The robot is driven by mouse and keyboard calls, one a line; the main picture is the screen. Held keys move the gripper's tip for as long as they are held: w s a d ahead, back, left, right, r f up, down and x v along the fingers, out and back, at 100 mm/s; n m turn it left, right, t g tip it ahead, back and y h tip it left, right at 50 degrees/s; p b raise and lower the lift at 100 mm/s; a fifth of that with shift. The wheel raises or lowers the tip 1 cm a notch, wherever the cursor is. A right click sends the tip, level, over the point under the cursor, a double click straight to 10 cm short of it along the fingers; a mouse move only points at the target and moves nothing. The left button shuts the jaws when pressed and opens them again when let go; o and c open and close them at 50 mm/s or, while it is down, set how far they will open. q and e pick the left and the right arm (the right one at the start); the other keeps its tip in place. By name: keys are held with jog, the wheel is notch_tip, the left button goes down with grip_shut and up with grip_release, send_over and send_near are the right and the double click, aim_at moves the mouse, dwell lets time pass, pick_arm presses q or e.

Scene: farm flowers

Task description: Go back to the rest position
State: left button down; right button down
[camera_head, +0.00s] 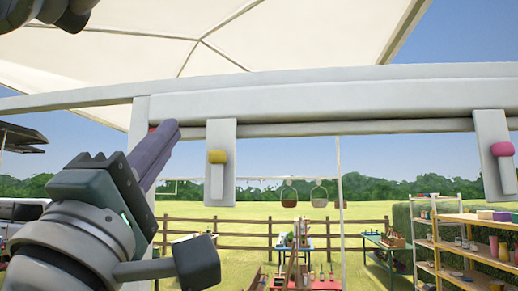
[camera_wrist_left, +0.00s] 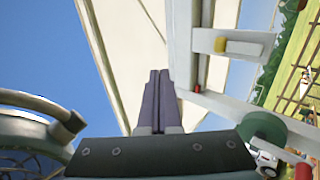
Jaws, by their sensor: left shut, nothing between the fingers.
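My left gripper (camera_head: 173,128) comes in from the lower left in the head view, raised, with its purple fingers pointing up and right. The fingers are together with nothing between them. Their tips overlap the white overhead beam (camera_head: 320,97) in the picture; I cannot tell whether they touch it. In the left wrist view the shut fingers (camera_wrist_left: 158,75) point up toward the canopy. A small part of my own body shows at the top left of the head view. My right gripper cannot be made out in either view.
White plates with a yellow knob (camera_head: 217,156) and a pink knob (camera_head: 502,149) hang on the beam. A cream canopy (camera_head: 250,35) is overhead. Beyond are hanging baskets (camera_head: 289,197), a wooden fence (camera_head: 225,232), a green table (camera_head: 390,248) and shelves with pots (camera_head: 470,240) at right.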

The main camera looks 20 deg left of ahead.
pick_arm(q)
jog(key=shift+d, duration=0.1)
jog(key=d+f+m+g+h+p, duration=0.2)
jog(key=d+f+m+g+h, duration=0.3)
jog(key=f+m, duration=0.35)
jog(key=d+f+m+g+h+p, duration=0.1)
jog(key=d+f+m+g+h, duration=0.4)
jog(key=f+m, duration=0.4)
jog(key=s+a+f+m+g+y+p, duration=0.1)
jog(key=s+a+f+m+g+y, duration=0.1)
jog(key=s+f+g, duration=0.4)
jog(key=s+a+f+m+g+y+p, duration=0.1)
jog(key=s+a+f+m+g, duration=0.2)
jog(key=s+f+g, duration=0.3)
jog(key=s+a+f, duration=0.1)
jog(key=s+f, duration=0.2)
jog(key=s, duration=0.3)
jog(key=shift+s+a+g+y+p, duration=0.2)
jog(key=shift+a+g+y+p, duration=0.1)
jog(key=shift+y, duration=0.1)
